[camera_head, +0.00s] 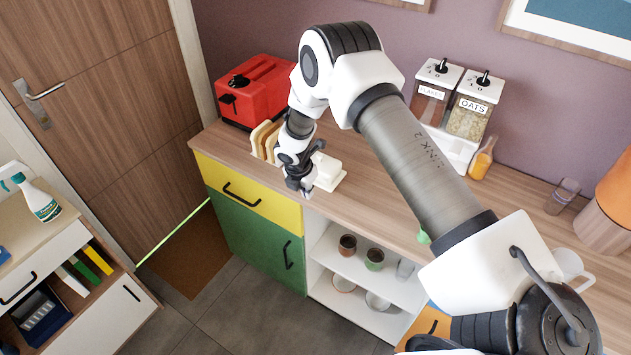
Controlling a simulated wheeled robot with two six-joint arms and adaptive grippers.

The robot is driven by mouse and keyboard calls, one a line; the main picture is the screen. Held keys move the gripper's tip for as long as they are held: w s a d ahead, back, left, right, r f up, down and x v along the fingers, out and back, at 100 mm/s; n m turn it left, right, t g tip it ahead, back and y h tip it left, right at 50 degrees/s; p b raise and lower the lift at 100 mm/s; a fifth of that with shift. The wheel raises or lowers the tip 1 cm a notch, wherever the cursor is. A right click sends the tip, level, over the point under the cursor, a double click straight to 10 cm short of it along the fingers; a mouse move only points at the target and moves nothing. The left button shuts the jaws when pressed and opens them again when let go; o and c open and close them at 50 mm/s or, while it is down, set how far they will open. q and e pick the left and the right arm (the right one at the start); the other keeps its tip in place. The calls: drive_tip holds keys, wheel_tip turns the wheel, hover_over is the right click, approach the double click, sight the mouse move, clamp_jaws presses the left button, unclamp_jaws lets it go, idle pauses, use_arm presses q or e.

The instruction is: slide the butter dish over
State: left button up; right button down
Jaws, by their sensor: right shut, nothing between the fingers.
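The butter dish (328,171) is white and stands on the wooden counter near its front edge, partly hidden behind my right gripper. My right gripper (306,193) is shut and empty, pointing down at the left side of the dish, close to the counter's front edge. I cannot tell whether it touches the dish. My right arm comes in from the lower right and arches over the counter. My left gripper is not in view.
Bread slices in a rack (265,139) stand just left of the gripper, with a red toaster (254,91) behind. Cereal dispensers (452,108) and a bottle (482,160) stand at the back right. The counter (372,190) right of the dish looks clear below my arm.

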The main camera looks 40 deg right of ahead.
sight(317, 191)
drive_tip(key=shift+x, duration=0.95)
drive_tip(key=d+p, duration=0.1)
drive_tip(key=w+d+p, duration=0.1)
drive_tip(key=d, duration=0.1)
drive_tip(key=shift+d+r, duration=0.1)
drive_tip(key=shift+d, duration=0.05)
drive_tip(key=shift+w+d, duration=0.2)
drive_tip(key=shift+d, duration=0.15)
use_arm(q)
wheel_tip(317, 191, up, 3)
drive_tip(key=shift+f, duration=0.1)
use_arm(e)
drive_tip(key=shift+a, duration=0.15)
